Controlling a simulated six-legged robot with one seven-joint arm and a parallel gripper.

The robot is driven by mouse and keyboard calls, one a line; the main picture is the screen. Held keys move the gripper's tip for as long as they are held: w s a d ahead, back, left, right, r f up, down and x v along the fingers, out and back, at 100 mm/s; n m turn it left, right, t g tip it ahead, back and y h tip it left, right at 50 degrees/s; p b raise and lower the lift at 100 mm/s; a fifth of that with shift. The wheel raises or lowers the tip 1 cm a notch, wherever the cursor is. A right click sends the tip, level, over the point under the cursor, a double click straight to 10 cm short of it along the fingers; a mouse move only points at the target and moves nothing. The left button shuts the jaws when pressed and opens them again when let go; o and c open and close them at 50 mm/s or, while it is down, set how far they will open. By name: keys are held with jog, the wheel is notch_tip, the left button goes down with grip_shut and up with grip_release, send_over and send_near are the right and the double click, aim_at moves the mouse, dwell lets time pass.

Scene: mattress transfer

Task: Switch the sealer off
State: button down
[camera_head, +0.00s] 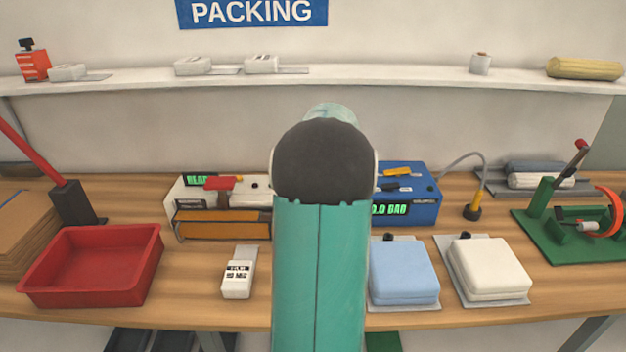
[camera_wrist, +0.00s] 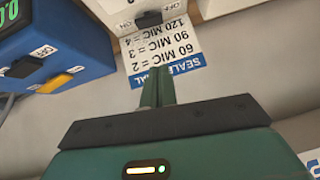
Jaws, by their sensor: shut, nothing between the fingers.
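The sealer (camera_head: 222,222) is a white machine with an orange front, a green-lit display and a red-topped part, left of my arm in the head view. In the wrist view, what looks like its white housing (camera_wrist: 215,8) is at the top edge, with a black switch (camera_wrist: 148,20) between OFF and ON marks; the switch position is unclear. My gripper (camera_wrist: 158,72) is shut and empty, its green fingertips below the switch in the picture, over a SEALER setting card (camera_wrist: 165,45). I cannot tell whether the fingers touch anything. My arm hides the gripper in the head view.
A blue machine (camera_head: 418,205) stands right of my arm; it shows at the left in the wrist view (camera_wrist: 55,45). A red tray (camera_head: 95,265), white device (camera_head: 238,275), blue pad (camera_head: 403,272) and white pad (camera_head: 488,268) are in front. A shelf (camera_head: 370,76) runs behind.

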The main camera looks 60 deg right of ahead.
jog(key=x, duration=1)
jog(key=shift+f, duration=0.2)
notch_tip(320, 180, down, 2)
jog(key=shift+w+a+f, duration=0.1)
jog(key=shift+a+f, duration=0.05)
jog(key=shift+f, duration=0.05)
jog(key=shift+w+f, duration=0.1)
jog(key=shift+f, duration=0.5)
jog(key=shift+w+a+f, duration=0.15)
jog(key=shift+f, duration=0.25)
